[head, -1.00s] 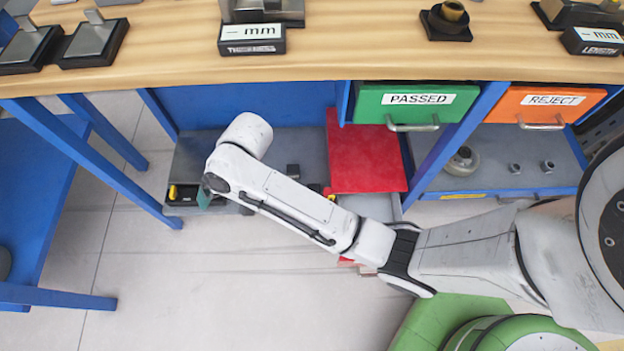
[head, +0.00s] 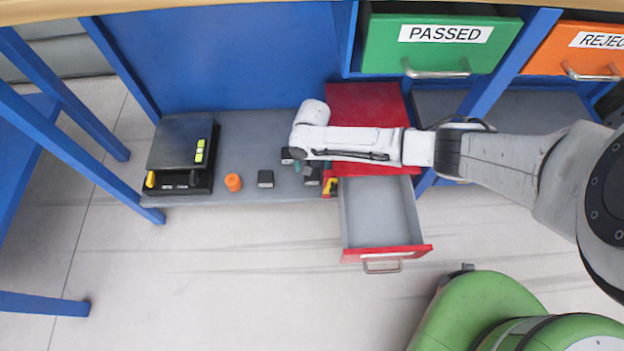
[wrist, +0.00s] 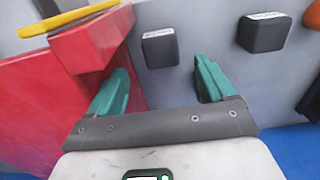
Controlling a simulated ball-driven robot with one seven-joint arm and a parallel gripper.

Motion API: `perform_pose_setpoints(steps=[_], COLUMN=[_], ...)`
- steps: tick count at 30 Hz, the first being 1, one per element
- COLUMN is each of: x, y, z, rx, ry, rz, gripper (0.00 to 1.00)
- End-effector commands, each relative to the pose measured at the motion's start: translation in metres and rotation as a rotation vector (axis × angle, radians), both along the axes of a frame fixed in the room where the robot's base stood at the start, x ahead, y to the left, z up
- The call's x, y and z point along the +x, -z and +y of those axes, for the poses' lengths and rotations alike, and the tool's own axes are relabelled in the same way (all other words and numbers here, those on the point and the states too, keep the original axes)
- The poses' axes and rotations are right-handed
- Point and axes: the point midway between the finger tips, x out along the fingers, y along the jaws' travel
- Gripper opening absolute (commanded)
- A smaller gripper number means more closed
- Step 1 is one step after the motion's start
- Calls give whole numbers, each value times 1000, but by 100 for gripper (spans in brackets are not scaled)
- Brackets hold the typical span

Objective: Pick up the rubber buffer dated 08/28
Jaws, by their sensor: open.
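Small dark blocks with pale labels lie on the grey lower shelf. One block (wrist: 160,47) is just beyond the fingertips, roughly between them in the wrist view, close to the red cabinet. It also shows in the head view (head: 312,177), partly beside my gripper. A second block (wrist: 264,32) is farther right in the wrist view, and in the head view (head: 265,178) it lies left of my gripper. The labels are too blurred to read, so I cannot tell which is dated 08/28. My gripper (wrist: 163,74) is open and empty, with teal fingers pointing at the shelf.
A red cabinet (head: 372,105) stands right of the blocks, with an open, empty-looking drawer (head: 380,215) in front. A yellow item (head: 331,186) is by its corner. An orange cylinder (head: 233,183) and a black device (head: 180,143) are left. Green PASSED drawer (head: 440,45) is above.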

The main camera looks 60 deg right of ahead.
Motion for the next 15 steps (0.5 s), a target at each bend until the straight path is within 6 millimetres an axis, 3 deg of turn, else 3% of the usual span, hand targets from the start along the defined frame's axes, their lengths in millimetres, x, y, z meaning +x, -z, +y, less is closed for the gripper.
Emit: perform_pose_setpoints(steps=[7, 15], x=[0, 1], y=[21, 59], z=[0, 1], rx=[-1, -1], ry=[-1, -3], rz=[-1, -2], gripper=[83, 83])
